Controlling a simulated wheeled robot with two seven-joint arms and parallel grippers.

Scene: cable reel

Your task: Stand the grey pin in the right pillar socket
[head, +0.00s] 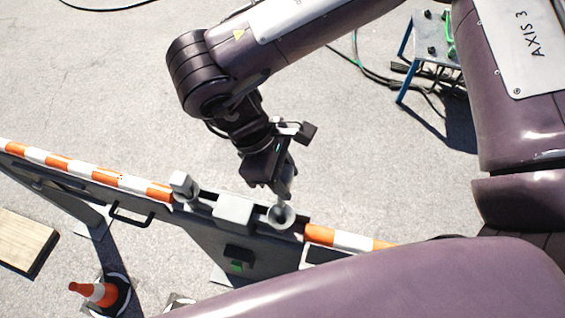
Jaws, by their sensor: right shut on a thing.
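My right gripper (284,190) points down above the middle of the striped barrier and is shut on the grey pin (282,205). Only a short length of the pin shows below the fingers; the rest is hidden by the gripper. The pin looks upright, with its lower end at the mouth of the right pillar socket (281,221), a round grey cup. I cannot tell how deep it sits. A second grey socket (184,199) to the left has a pale grey block-topped piece (181,182) at it. My left gripper is not in view.
A grey block (233,211) stands between the sockets. The orange-and-white barrier (90,172) runs across the view. A traffic cone (98,292) and a wooden board (22,242) lie in front; a blue-legged stand (432,45) with cables is behind. Open pavement lies behind the barrier.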

